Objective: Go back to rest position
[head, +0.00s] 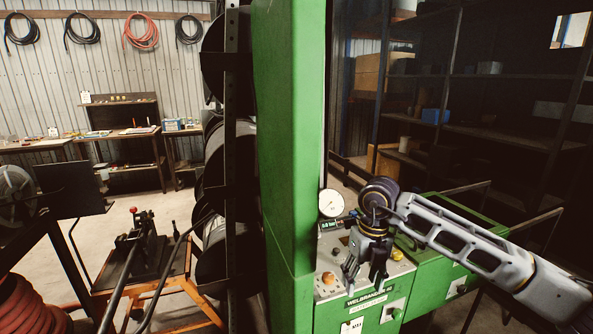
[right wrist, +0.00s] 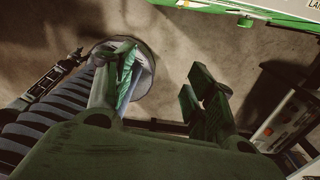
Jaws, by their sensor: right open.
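My right gripper (head: 365,283) hangs fingers-down in front of the control panel of the green hose crimper (head: 290,130). Its arm comes in from the right. In the right wrist view the gripper's fingers (right wrist: 165,85) are spread apart with nothing between them. Concrete floor shows beyond the fingertips. My left gripper is not in the head view.
The panel (head: 328,245) has a round gauge (head: 331,203), an orange-red button (head: 328,278) and a small display. Dark shelves (head: 470,100) stand behind at the right. A cutting tool on an orange-framed stand (head: 140,245) and a red hose coil (head: 30,305) are at the left.

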